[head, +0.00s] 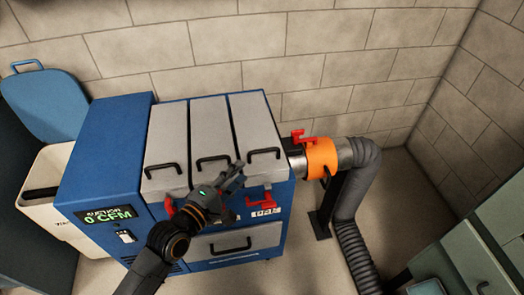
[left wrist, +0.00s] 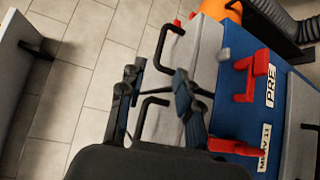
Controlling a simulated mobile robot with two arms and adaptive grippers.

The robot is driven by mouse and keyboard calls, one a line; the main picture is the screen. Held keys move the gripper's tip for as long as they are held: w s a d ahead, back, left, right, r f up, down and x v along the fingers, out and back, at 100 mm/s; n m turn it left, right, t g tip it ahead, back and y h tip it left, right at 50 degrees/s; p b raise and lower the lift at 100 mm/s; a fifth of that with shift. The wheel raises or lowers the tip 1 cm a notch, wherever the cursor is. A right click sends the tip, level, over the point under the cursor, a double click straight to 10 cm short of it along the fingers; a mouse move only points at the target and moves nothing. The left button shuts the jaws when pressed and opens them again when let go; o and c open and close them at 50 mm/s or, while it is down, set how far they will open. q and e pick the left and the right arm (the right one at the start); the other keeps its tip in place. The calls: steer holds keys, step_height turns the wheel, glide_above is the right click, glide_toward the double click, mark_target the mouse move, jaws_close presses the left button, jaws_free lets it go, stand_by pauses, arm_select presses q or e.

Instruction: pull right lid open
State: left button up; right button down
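The right lid (head: 255,115) is a grey panel on top of the blue machine and lies closed, with a black bar handle (head: 264,151) near its front edge. My left gripper (head: 236,172) is over the front of the lids, close to the left of that handle. In the left wrist view its two fingers (left wrist: 158,75) are spread and nothing is held. The right lid's handle (left wrist: 170,42) shows beyond the fingertips, and the middle lid's handle (left wrist: 150,112) shows between the fingers. Contact cannot be told. My right gripper is not in view.
The middle lid (head: 208,125) and left lid (head: 166,130) are closed. A red latch (head: 261,201) sits on the front below the right lid. An orange collar (head: 321,158) and grey duct (head: 352,200) stand at the right. A green cabinet (head: 480,245) is at far right.

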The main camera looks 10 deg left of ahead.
mark_target(262, 151)
arm_select(q)
steer(key=x, duration=1.1)
steer(key=shift+w+d+f, duration=0.15)
steer(key=shift+w, duration=0.2)
steer(key=shift+c, duration=0.2)
jaws_close()
